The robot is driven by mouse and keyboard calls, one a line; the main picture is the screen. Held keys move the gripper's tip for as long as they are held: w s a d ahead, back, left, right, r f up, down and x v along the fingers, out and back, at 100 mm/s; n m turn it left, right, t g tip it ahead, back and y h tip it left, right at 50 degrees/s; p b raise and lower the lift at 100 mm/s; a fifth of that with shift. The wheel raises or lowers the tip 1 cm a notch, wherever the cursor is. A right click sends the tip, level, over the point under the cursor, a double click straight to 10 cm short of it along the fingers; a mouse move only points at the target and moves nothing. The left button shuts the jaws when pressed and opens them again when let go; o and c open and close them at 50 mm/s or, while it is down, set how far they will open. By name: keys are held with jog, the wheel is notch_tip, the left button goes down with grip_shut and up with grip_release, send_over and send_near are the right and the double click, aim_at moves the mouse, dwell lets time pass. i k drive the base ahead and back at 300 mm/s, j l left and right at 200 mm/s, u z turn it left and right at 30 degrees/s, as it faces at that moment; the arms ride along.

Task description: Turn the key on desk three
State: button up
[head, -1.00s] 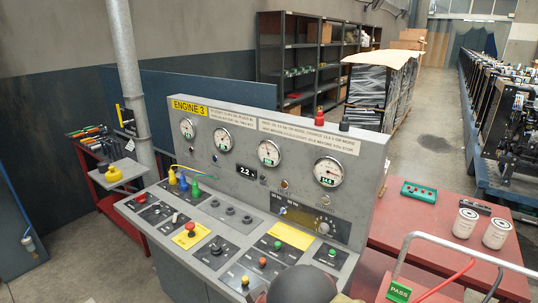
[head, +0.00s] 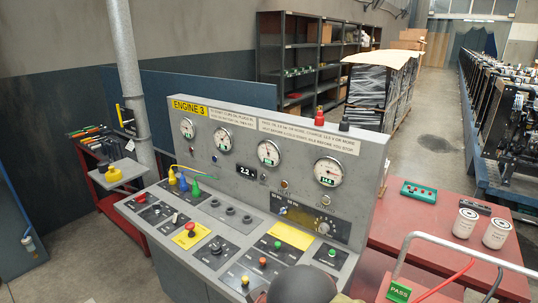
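The desk labelled ENGINE 3 (head: 188,107) is a grey console in the middle of the head view. A dark switch (head: 216,249) sits on a plate right of that button. I cannot tell which fitting holds the key. My gripper is not in view. A dark rounded shape at the bottom centre covers part of the desk's front edge.
A metal rail (head: 470,247) crosses the lower right. A pipe (head: 128,80) and red cart (head: 112,207) stand left. The aisle behind is open.

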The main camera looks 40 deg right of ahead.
aim_at(156, 207)
jog(key=i+j, duration=0.2)
jog(key=i, duration=0.25)
jog(key=i+j, duration=0.15)
jog(key=i, duration=0.25)
jog(key=i+j, duration=0.2)
jog(key=i, duration=0.25)
jog(key=i+j, duration=0.15)
jog(key=i, duration=0.25)
jog(key=i+j, duration=0.2)
jog(key=i, duration=0.25)
